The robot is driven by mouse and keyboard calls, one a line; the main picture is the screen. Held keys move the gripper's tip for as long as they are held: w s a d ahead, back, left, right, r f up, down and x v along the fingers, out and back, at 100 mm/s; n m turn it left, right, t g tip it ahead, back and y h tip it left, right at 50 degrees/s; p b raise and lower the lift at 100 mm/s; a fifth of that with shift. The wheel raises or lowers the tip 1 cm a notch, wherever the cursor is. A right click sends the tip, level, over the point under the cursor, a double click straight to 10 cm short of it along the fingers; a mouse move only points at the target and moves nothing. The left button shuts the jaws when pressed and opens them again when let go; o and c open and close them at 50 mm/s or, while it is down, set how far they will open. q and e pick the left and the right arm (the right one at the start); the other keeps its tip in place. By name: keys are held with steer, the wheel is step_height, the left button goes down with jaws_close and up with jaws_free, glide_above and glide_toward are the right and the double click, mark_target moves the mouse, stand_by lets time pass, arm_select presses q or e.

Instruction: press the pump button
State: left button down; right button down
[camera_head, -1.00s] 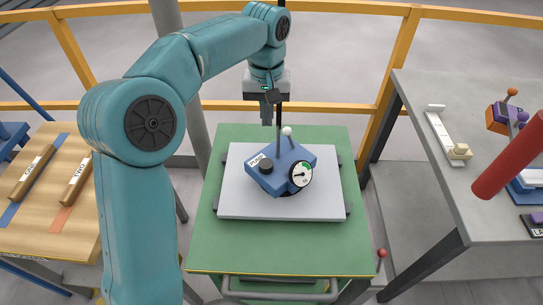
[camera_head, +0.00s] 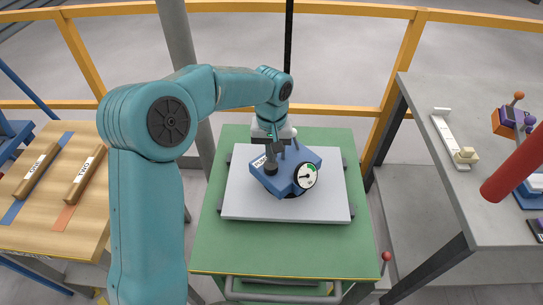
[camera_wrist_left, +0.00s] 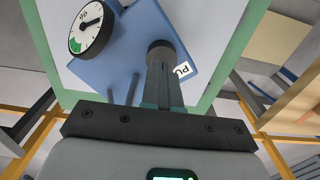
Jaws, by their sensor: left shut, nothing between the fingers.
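The blue pump box (camera_head: 309,156) sits on a pale plate (camera_head: 240,205) on a green cart. It has a PUMP label, a round gauge (camera_head: 305,176) and a dark round button (camera_wrist_left: 160,50). My left gripper (camera_head: 271,163) points down over the button with its fingers together and empty. In the left wrist view the closed fingertips (camera_wrist_left: 162,68) line up with the button and overlap its edge. I cannot tell whether they touch or press it. In the head view the fingers mostly hide the button. My right gripper is not in view.
The green cart top (camera_head: 225,250) is clear around the plate. A wooden table (camera_head: 60,220) with two labelled handles stands left. A grey table (camera_head: 450,200) at right holds a slider and other devices. A red cylinder (camera_head: 515,172) juts in at right. Yellow rails run behind.

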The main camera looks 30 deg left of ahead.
arm_select(q)
steer(key=shift+s+f, duration=0.15)
steer(key=shift+f, duration=0.5)
steer(key=shift+f, duration=0.1)
